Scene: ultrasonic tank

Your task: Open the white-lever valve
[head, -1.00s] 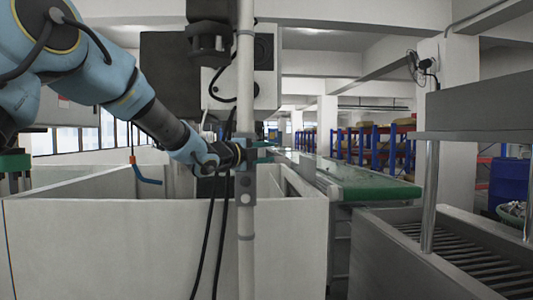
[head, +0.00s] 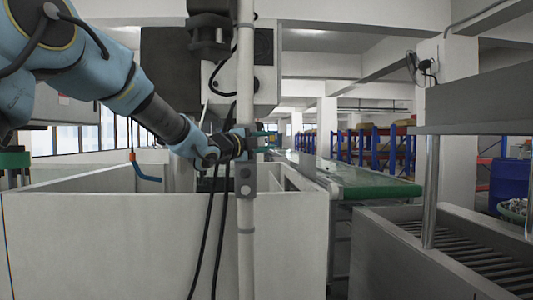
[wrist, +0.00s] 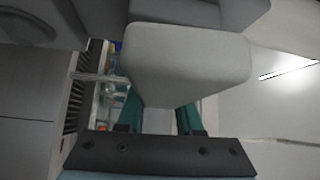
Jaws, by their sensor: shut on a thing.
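The white lever (wrist: 185,60) shows as a pale, blocky, wedge-shaped piece in the wrist view. It fills the space between the teal fingers of my gripper (wrist: 160,118), which is shut on it. In the head view my gripper (head: 268,142) is at the end of the blue arm, above the pale tank. A vertical pole covers part of its wrist, and only the teal fingers show to the right of the pole. I cannot make out the lever or the valve body in the head view.
A pale open tank (head: 120,240) stands in front, with the white pole (head: 245,80) and black cables before it. A green conveyor (head: 370,188) runs to the right. A grey roller unit (head: 400,262) stands at front right. A blue hooked pipe (head: 146,175) is at left.

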